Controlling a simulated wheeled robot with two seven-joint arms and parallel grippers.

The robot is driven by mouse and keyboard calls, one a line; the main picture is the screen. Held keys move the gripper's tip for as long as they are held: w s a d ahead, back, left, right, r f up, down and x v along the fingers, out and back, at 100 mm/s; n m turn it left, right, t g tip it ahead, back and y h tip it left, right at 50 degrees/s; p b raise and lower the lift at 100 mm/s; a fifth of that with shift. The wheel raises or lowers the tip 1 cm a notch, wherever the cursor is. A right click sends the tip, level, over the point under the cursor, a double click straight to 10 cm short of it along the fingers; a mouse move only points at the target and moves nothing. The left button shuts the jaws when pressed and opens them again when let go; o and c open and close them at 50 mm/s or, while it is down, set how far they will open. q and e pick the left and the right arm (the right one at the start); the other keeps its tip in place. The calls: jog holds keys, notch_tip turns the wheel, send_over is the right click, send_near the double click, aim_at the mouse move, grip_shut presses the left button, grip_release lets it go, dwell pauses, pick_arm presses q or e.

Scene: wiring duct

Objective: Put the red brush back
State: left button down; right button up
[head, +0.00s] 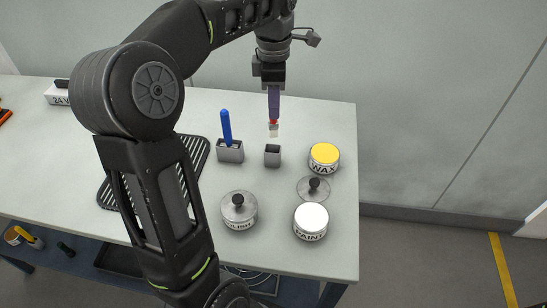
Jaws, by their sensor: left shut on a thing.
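My left gripper (273,116) points down above the back of the table and is shut on the red brush (273,124). Only a little red and the pale bristles show below the fingers; the rest of the brush is hidden. The brush hangs upright, bristles down, over a small grey holder (272,156) with a dark, empty-looking opening. The bristles appear just above and behind that holder, apart from it. My right gripper is not in view.
A blue brush (226,127) stands in another grey holder (230,152) to the left. A yellow wax tin (324,157), a loose lid (313,189), a white paint tin (310,221) and a polish tin (239,211) stand nearby. A ribbed black mat (195,152) lies behind my arm.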

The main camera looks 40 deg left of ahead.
aim_at(274, 128)
pick_arm(q)
jog(key=shift+f, duration=3.15)
jog(key=shift+f, duration=0.1)
notch_tip(274, 128, down, 4)
jog(key=shift+r+p, duration=0.25)
jog(key=shift+p, duration=0.1)
jog(key=c, duration=1.3)
grip_release()
jog(key=shift+r, duration=0.15)
notch_tip(274, 128, up, 8)
jog(key=shift+r+p, duration=0.65)
jog(key=shift+r, duration=1.25)
